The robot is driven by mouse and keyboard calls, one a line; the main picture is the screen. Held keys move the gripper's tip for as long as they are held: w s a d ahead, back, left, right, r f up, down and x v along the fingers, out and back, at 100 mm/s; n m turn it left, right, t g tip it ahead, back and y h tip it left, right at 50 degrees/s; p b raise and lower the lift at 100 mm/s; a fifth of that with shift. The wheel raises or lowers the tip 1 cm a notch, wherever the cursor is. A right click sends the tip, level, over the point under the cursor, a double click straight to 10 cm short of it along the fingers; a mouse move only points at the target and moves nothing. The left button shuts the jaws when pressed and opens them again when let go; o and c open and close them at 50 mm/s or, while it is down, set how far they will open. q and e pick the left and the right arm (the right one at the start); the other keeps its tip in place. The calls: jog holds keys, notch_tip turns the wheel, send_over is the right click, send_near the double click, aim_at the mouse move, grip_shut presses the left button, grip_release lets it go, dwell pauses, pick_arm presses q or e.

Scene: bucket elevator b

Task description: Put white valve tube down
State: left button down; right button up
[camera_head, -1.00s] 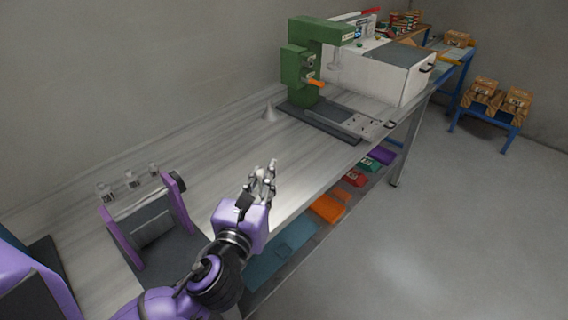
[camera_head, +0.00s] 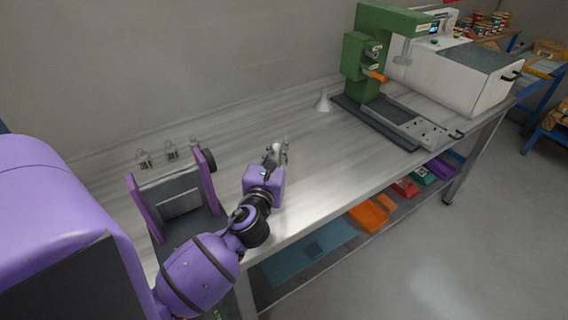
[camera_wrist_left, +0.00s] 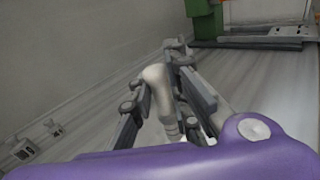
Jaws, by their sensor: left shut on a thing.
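The white valve tube (camera_wrist_left: 160,88) shows in the left wrist view as a pale, rounded, bent piece between the fingers of my left gripper (camera_wrist_left: 158,105). Its lower part is partly hidden by the fingers and the purple wrist. In the head view my left gripper (camera_head: 275,153) is over the front half of the grey workbench (camera_head: 240,135), shut on the tube. Only a small light bit of the tube (camera_head: 277,147) shows there. I cannot tell whether the tube touches the bench. My right gripper is not in view.
A purple-sided stand (camera_head: 175,197) with small clear fittings (camera_head: 170,150) behind it is to the left. A white cone (camera_head: 323,102) stands towards the wall. A green press (camera_head: 368,55) and a white machine (camera_head: 455,75) stand farther right. The bench between gripper and press is clear.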

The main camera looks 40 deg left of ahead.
pick_arm(q)
jog(key=shift+w+f, duration=0.5)
jog(key=shift+f, duration=0.2)
jog(key=f+b, duration=0.1)
jog(key=f, duration=0.1)
jog(key=w+f, duration=0.1)
jog(key=f, duration=0.1)
jog(key=shift+w+a+f+b, duration=0.1)
jog(key=shift+w+f+b, duration=0.1)
jog(key=shift+f+b, duration=0.15)
jog(key=shift+r, duration=0.25)
jog(key=shift+f, duration=0.2)
jog(key=c, duration=1.7)
grip_release()
